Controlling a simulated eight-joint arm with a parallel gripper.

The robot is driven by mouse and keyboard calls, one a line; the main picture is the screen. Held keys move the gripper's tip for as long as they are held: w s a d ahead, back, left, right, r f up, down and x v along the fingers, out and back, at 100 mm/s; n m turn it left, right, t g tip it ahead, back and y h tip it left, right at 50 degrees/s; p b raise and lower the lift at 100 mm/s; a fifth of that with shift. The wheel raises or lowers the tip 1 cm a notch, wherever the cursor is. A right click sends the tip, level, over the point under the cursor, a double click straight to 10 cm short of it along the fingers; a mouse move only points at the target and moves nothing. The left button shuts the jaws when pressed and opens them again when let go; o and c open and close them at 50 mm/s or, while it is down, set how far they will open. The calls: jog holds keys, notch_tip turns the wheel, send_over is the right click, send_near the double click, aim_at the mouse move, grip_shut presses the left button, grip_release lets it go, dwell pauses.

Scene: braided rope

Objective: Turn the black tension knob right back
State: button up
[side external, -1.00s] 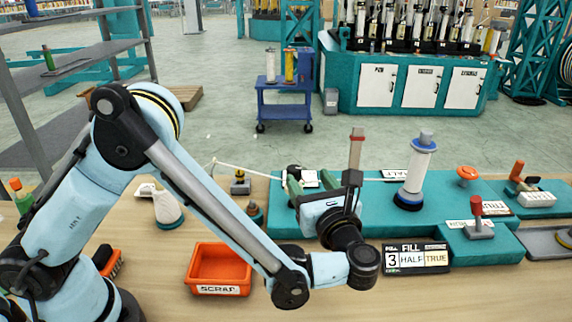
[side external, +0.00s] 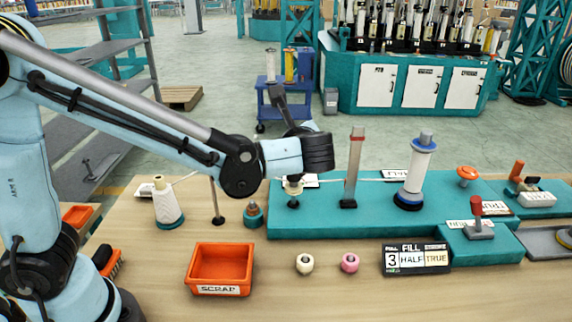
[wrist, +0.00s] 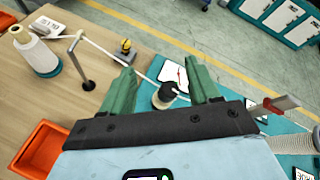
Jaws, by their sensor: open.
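A white cord (wrist: 108,52) runs from a cone spool (wrist: 38,52) past a thin rod (wrist: 80,65) toward the knob. An orange scrap bin (side external: 220,268) and two small bobbins (side external: 304,263) sit in front.

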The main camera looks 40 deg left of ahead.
jog(key=s+a+n+h, duration=0.2)
jog(key=s+n+h, duration=0.9)
jog(key=n, duration=0.7)
jog(key=shift+s+a+f+n+t, duration=0.25)
jog(key=shift+s+n+t, duration=0.05)
jog(key=shift+s+n, duration=0.1)
